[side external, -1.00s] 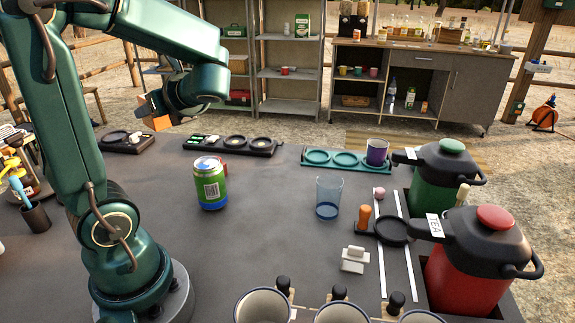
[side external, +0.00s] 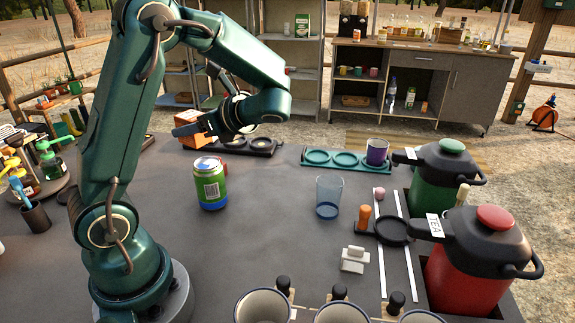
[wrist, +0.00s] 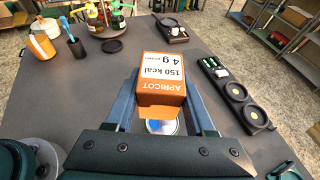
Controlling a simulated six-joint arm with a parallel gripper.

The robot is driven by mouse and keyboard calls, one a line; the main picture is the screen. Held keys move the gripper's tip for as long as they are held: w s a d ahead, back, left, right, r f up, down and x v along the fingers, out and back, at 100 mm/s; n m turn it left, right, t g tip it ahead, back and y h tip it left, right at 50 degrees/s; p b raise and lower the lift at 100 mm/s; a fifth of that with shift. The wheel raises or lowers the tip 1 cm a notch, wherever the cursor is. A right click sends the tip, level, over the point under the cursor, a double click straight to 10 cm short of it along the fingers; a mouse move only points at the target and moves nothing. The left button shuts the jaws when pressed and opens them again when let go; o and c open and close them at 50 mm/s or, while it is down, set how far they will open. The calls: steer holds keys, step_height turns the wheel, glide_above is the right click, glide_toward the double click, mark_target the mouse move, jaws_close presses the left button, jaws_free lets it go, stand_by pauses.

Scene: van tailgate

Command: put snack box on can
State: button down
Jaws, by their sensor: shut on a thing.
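The snack box is an orange and white carton (wrist: 162,84) marked "APRICOT", held between the two fingers of my gripper (wrist: 160,108) in the wrist view. In the side view my gripper (side external: 193,132) is shut on the orange box (side external: 193,141), partly hidden by the finger. The can (side external: 209,184), green and blue with a white barcode label, stands upright on the grey table. The box is above the can and slightly left of it in the side view, apart from it. In the wrist view part of the can (wrist: 160,127) shows just under the box's near end.
A clear blue-bottomed cup (side external: 328,197) stands right of the can. A teal tray (side external: 318,158) with a purple cup (side external: 377,151) lies behind. Green (side external: 440,172) and red (side external: 472,262) jugs stand at right.

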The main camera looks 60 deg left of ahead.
mark_target(207, 162)
steer(key=shift+w+d+f, duration=0.15)
steer(key=shift+w+f, duration=0.25)
steer(key=shift+w, duration=0.25)
steer(key=shift+f, duration=2)
steer(key=shift+f, duration=0.15)
steer(key=shift+c, duration=1.3)
jaws_free()
